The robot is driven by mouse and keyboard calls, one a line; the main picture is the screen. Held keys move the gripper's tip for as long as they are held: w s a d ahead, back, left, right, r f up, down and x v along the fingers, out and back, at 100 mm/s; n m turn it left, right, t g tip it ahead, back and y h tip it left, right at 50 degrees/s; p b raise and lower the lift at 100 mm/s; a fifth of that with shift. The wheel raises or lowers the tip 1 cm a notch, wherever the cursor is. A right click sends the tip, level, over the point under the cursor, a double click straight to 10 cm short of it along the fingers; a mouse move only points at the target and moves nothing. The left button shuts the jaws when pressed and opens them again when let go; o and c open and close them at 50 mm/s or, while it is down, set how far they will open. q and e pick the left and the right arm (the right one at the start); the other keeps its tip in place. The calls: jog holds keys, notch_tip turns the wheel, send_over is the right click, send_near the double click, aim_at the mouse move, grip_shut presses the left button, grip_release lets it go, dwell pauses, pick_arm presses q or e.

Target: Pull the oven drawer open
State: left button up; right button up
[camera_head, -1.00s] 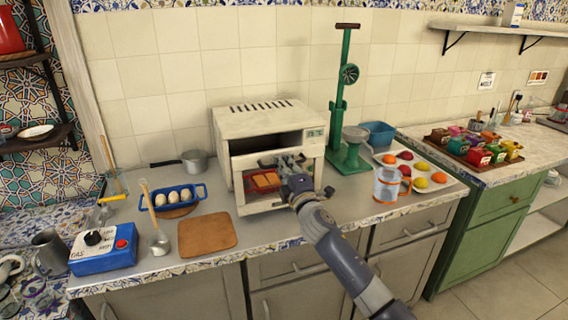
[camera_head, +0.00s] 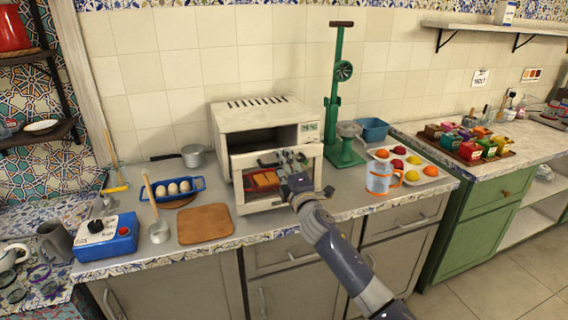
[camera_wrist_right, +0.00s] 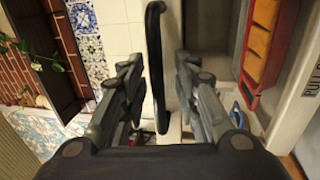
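The white oven (camera_head: 262,107) stands on the counter in the head view. Its drawer (camera_head: 237,190) has a pale front frame, and a red tray with orange-brown pieces (camera_head: 265,180) shows through it. My right gripper (camera_head: 290,162) is in front of the right part of the drawer front and partly hides it. In the wrist view, a dark bar handle (camera_wrist_right: 155,65) runs between the two fingers of my right gripper (camera_wrist_right: 160,85). The fingers look spread on either side of it, with gaps visible. The drawer front with "PULL" lettering (camera_wrist_right: 312,85) shows at right. My left gripper is not in view.
A wooden board (camera_head: 206,224) and a blue egg tray (camera_head: 196,185) lie left of the oven. A green press (camera_head: 333,110), a glass mug (camera_head: 378,180) and a fruit tray (camera_head: 440,187) stand to its right. The counter's front edge runs below my arm.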

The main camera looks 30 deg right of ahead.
jog(key=v, duration=1.2)
dwell(0.5)
notch_tip(320, 180, down, 23)
jog(key=s+m+g+y, duration=0.1)
jog(key=m+g, duration=0.2)
jog(key=g, duration=0.2)
jog(key=s+a+f+m+g+y, duration=0.15)
jog(key=s+f, duration=0.25)
jog(key=f, duration=0.4)
jog(key=s+a+f+m+g, duration=0.1)
jog(key=s+a+f+g, duration=0.1)
jog(key=s+f, duration=0.35)
jog(key=s+a+f+m+g, duration=0.1)
jog(key=s+f+g, duration=0.1)
jog(key=f, duration=0.7)
jog(key=s+a+f+m+g+y, duration=0.1)
jog(key=s+a+f+m+g, duration=0.15)
jog(key=s+f, duration=0.65)
jog(key=s+a+f+m+g+y, duration=0.15)
jog(key=s+a+f, duration=0.25)
jog(key=s+f, duration=0.45)
jog(key=s+a+f+m+g, duration=0.1)
jog(key=s+a+f+g, duration=0.1)
jog(key=s, duration=0.8)
jog(key=s+a+f+m+g, duration=0.1)
jog(key=s+a+f+g, duration=0.1)
jog(key=s, duration=0.8)
jog(key=shift+s+a+f, duration=0.2)
jog(key=shift+a+f, duration=0.1)
jog(key=shift+a, duration=0.35)
